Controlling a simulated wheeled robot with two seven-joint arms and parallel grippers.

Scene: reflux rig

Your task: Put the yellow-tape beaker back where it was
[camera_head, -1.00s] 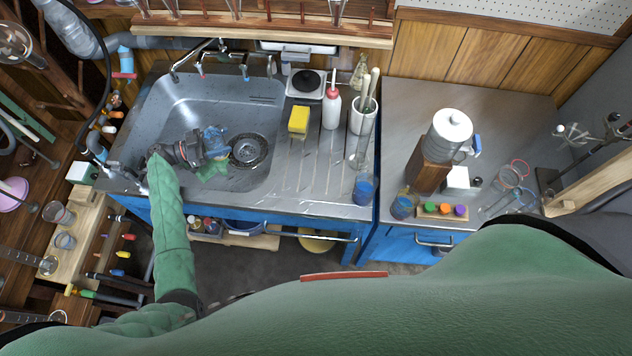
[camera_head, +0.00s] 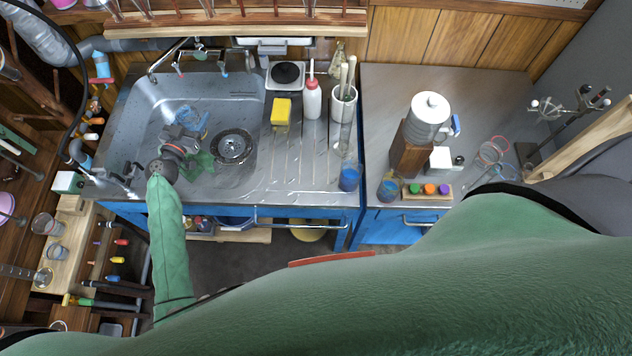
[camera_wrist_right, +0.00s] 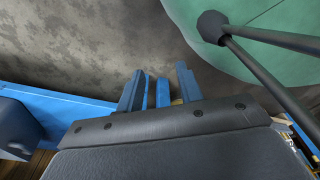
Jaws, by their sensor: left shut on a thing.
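My left gripper (camera_head: 190,128) is over the left part of the sink (camera_head: 220,85). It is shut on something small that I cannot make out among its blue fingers. A beaker with blue contents (camera_head: 388,188) stands near the front edge of the right counter; a yellowish tint shows on it, but I cannot read it surely as tape. Another beaker with blue contents (camera_head: 349,178) stands at the front right of the drainboard. My right gripper (camera_wrist_right: 160,90) shows only in the right wrist view. Its blue fingers are apart, over the floor, with nothing seen held.
A green crumpled thing (camera_head: 198,165) lies in the sink beside the round dark drain (camera_head: 233,147). The tap (camera_head: 175,55) is behind. A wooden block (camera_head: 408,155) stands on the right counter.

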